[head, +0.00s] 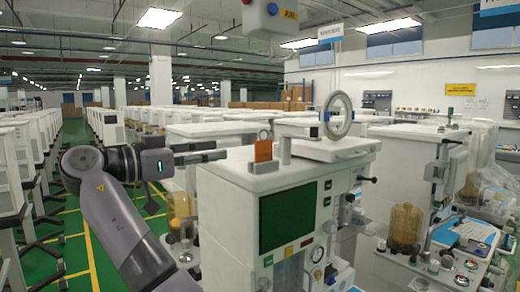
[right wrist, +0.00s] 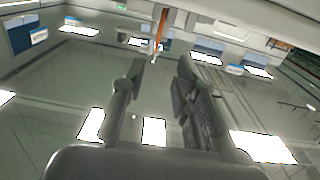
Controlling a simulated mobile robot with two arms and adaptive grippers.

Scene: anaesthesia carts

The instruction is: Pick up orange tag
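The orange tag (head: 263,150) stands upright on top of a white anaesthesia cart (head: 225,180), near its back left part, in the head view. In the right wrist view the orange tag (right wrist: 162,28) is a thin upright strip beyond the fingertips, roughly in line with the gap between them. My right gripper (head: 218,152) points right toward the tag at about its height, with a visible gap between them. In the right wrist view my right gripper (right wrist: 162,66) has its fingers apart and nothing between them. My left gripper is not in view.
A grey block (head: 285,149) stands right beside the tag. More carts stand right and behind, one with an amber canister (head: 405,226). A green floor aisle (head: 78,215) lies at left.

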